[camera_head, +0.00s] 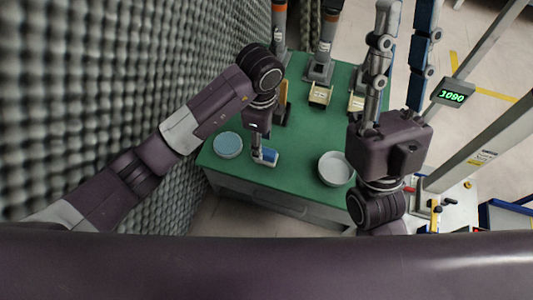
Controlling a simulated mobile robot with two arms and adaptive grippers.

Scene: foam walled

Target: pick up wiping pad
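A small blue and white block (268,157), which looks like the wiping pad, lies on the green table top (300,130) near its front edge. My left gripper (258,152) points down at the block's left side, touching it or very close. Its fingers overlap in this view, so I cannot tell whether they hold the block. My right gripper (405,25) is raised at the right, with two long fingers spread apart and nothing between them.
A round dish with a light blue surface (228,145) is left of the block. A white bowl (335,169) is to the right. Tools in orange and grey stands (321,65) line the back. A grey foam wall (110,80) rises close on the left.

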